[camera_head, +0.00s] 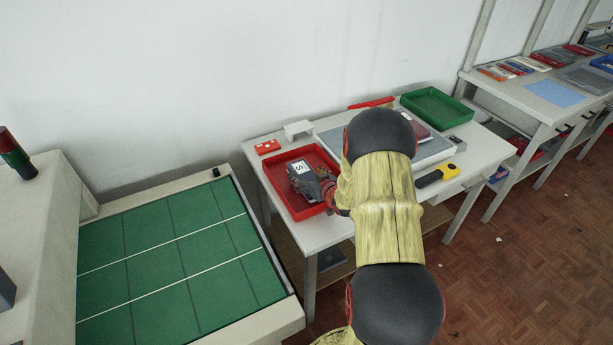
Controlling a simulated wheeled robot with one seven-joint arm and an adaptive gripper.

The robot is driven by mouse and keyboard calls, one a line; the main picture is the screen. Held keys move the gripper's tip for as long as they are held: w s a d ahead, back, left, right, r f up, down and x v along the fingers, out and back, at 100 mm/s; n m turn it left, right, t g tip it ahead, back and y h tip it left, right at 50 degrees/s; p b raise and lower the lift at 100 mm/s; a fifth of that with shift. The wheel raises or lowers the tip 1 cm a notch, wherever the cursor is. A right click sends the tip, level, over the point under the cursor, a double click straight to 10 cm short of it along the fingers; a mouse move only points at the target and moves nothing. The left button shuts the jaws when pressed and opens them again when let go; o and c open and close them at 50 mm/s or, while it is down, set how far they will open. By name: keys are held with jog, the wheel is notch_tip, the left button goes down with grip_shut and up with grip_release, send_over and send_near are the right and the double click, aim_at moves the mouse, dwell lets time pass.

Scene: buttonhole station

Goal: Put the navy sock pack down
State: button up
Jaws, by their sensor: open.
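The navy sock pack (304,186) looks dark grey-blue with a white label marked S. It is in the red tray (269,180) at the left end of the white table. My gripper (323,181) is at the pack's right side, open, its fingers close to the pack. I cannot tell whether the fingers touch it. My arm comes in from the lower right and hides part of the tray's right side.
A green tray (437,106) stands at the table's back right. A yellow and black tool (436,176) lies near the front edge. A red box (267,147) and a small white stand (298,130) are behind the red tray. A green gridded surface (165,255) is at left.

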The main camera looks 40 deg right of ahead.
dwell(0.3)
jog(key=shift+r, duration=0.25)
jog(key=p+v, duration=0.3)
jog(key=v, duration=0.8)
jog(key=shift+s+a, duration=0.1)
jog(key=shift+s, duration=0.25)
jog(key=a+r+n+g+h, duration=0.1)
jog(key=a+r+g, duration=0.1)
jog(key=a+r, duration=0.55)
jog(key=a+r+g, duration=0.2)
jog(key=a+r, duration=0.3)
jog(key=r, duration=0.5)
jog(key=s+a+r+g+y, duration=0.1)
jog(key=s+a+r, duration=0.1)
jog(key=s+a, duration=0.5)
jog(key=s+a+r+n+g+y, duration=0.1)
jog(key=s+a+r, duration=0.2)
jog(key=s+a, duration=0.3)
jog(key=s+a+r+g+y, duration=0.1)
jog(key=s+a+r+y, duration=0.1)
jog(key=s+a, duration=0.5)
jog(key=shift+s+a+r+n, duration=0.1)
jog(key=shift+s+a+n, duration=0.1)
jog(key=shift+a, duration=0.3)
jog(key=shift+s+a+r+n, duration=0.1)
jog(key=shift+s+a+n, duration=0.1)
jog(key=shift+a, duration=0.3)
